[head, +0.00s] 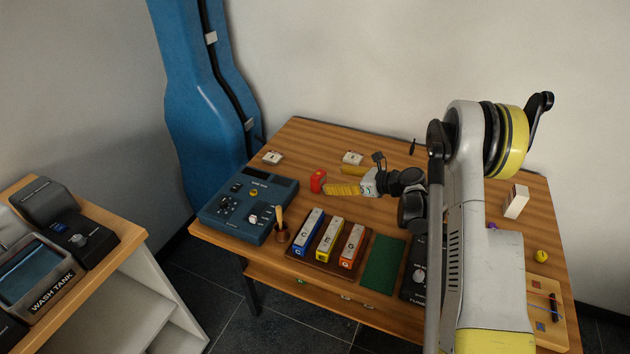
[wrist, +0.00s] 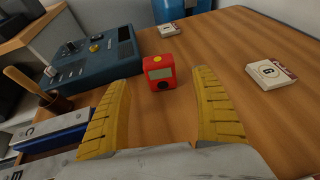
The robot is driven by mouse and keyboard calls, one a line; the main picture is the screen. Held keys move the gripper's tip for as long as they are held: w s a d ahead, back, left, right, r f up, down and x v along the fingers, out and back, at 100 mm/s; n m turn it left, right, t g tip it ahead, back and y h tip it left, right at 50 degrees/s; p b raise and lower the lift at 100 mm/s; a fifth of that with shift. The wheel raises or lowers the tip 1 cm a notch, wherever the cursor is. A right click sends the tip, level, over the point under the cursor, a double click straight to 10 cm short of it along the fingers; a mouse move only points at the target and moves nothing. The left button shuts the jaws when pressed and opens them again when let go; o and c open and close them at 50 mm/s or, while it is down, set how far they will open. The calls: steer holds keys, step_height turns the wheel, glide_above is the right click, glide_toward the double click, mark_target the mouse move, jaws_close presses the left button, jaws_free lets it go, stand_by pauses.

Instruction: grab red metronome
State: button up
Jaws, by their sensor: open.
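The red metronome (head: 318,181) is a small red box standing on the wooden table, near the middle left of the tabletop. In the wrist view the red metronome (wrist: 159,72) shows a grey display and a dark round knob on its front. My gripper (head: 340,180) is open, with two yellow ribbed fingers. In the wrist view my gripper (wrist: 160,88) has one finger on each side of the picture, with the metronome standing between and slightly beyond the fingertips. The fingers appear apart from it, and nothing is held.
A blue device (head: 246,203) sits left of the metronome, with a wooden-handled tool in a cup (head: 281,230) in front. Coloured chime bars (head: 329,240) stand at the table's front. White cards (head: 352,158) lie behind. A blue instrument case (head: 205,110) leans at the wall.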

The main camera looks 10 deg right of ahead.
mark_target(323, 178)
steer(key=b+x, duration=0.2)
steer(key=x, duration=0.5)
steer(key=shift+w+a, duration=0.2)
steer(key=shift+r, duration=0.1)
steer(key=c, duration=1.3)
